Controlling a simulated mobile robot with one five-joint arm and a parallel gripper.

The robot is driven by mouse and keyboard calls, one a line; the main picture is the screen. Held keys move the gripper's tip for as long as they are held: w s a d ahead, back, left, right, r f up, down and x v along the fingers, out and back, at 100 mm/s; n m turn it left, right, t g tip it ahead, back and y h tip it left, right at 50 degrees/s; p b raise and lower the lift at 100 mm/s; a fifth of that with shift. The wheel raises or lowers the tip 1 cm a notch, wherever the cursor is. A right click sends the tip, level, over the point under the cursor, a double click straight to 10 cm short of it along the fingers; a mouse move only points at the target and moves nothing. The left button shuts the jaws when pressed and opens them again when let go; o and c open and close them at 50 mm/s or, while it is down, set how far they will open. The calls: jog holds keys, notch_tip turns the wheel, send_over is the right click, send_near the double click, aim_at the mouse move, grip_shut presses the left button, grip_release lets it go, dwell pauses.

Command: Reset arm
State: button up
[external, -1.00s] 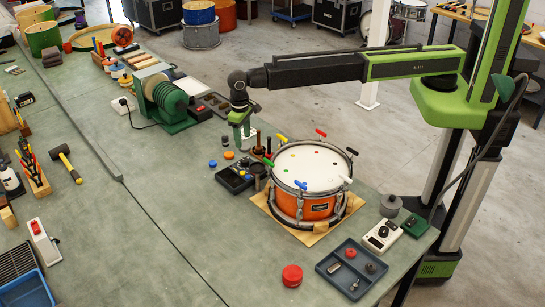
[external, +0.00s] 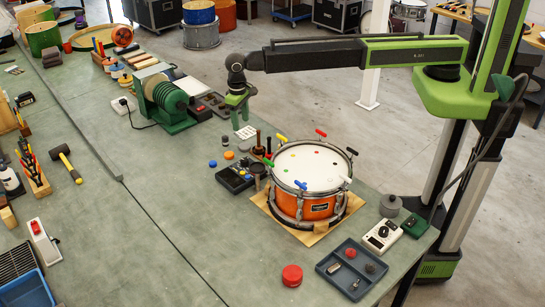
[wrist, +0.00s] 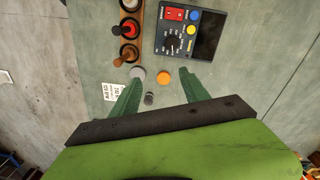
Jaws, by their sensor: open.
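My gripper (external: 241,115) is raised above the bench, behind and to the left of the orange drum in the external view. Its two green fingers are spread apart and hold nothing. They also show in the wrist view (wrist: 158,88), pointing down over small discs and knobs. The drum (external: 306,205) stands on a wooden board, with coloured keys around its white head. My arm reaches in level from the right.
An orange disc (wrist: 163,77) and a grey disc (wrist: 138,72) are near the fingers.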

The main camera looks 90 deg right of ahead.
jog(key=s+d+f+m+b, duration=0.1)
jog(key=s+d+f+b, duration=0.3)
jog(key=d, duration=0.5)
jog(key=s+d+f+n+b, duration=0.1)
jog(key=s+d, duration=0.3)
jog(key=s, duration=0.4)
jog(key=s+d+f+n+b, duration=0.1)
jog(key=s+d+n, duration=0.2)
jog(key=s, duration=0.5)
jog(key=s+d+f+n+b, duration=0.1)
jog(key=s+d, duration=0.3)
jog(key=s, duration=0.5)
jog(key=shift+d+f+n+y, duration=0.3)
jog(key=shift+d+f+n, duration=0.1)
jog(key=shift+f, duration=0.2)
jog(key=shift+c, duration=0.2)
